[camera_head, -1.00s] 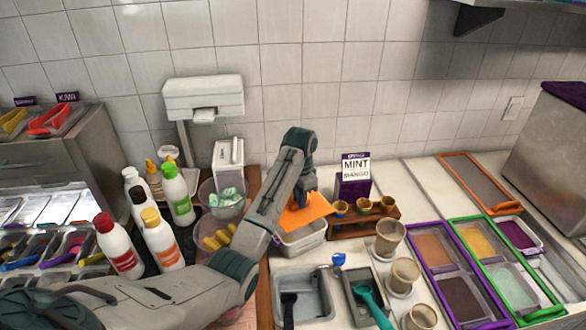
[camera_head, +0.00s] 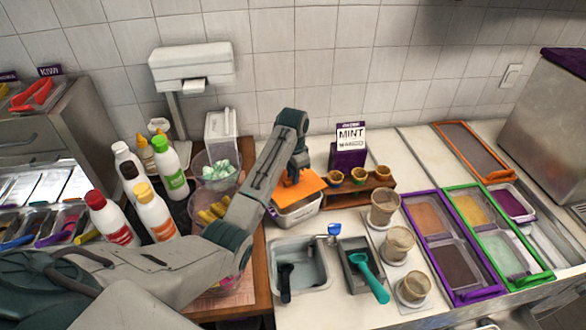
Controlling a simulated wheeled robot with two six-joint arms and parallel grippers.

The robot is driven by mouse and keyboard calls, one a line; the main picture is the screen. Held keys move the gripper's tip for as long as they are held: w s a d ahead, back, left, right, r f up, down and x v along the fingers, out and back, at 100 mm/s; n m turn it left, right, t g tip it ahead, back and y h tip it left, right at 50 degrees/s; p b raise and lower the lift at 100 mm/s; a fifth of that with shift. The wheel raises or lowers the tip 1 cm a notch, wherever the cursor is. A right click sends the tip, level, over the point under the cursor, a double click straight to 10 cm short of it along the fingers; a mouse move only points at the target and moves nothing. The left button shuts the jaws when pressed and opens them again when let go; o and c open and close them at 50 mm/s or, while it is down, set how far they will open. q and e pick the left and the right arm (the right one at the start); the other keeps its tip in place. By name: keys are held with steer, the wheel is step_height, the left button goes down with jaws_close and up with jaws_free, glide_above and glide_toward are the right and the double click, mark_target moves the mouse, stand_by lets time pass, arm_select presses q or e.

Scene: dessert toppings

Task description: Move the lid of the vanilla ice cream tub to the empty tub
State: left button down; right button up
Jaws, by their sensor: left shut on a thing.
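My left gripper (camera_head: 291,177) is shut on a flat orange lid (camera_head: 304,185), gripping it from above. The lid lies nearly level over a small light tub (camera_head: 297,213). It covers much of the tub's top, and I cannot tell whether it touches the rim. The tub's inside is hidden under the lid. My left arm reaches in from the lower left and hides part of the counter. My right gripper is not in view. I cannot read a vanilla label on any tub.
A wooden holder with small cups (camera_head: 365,190) and a mint sign (camera_head: 350,147) stand close right of the tub. A grey basin (camera_head: 299,270) and several round cups are in front. Purple-framed (camera_head: 452,265) and green-framed (camera_head: 505,250) tubs lie right. Squeeze bottles (camera_head: 155,213) stand left.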

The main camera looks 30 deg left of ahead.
arm_select(q)
steer(key=shift+s+f, duration=0.1)
steer(key=shift+f, duration=1.35)
steer(key=shift+f+b, duration=0.4)
steer(key=shift+f, duration=0.25)
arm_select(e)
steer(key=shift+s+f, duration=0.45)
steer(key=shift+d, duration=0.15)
arm_select(q)
steer(key=c, duration=1.3)
jaws_free()
steer(key=shift+o, duration=0.2)
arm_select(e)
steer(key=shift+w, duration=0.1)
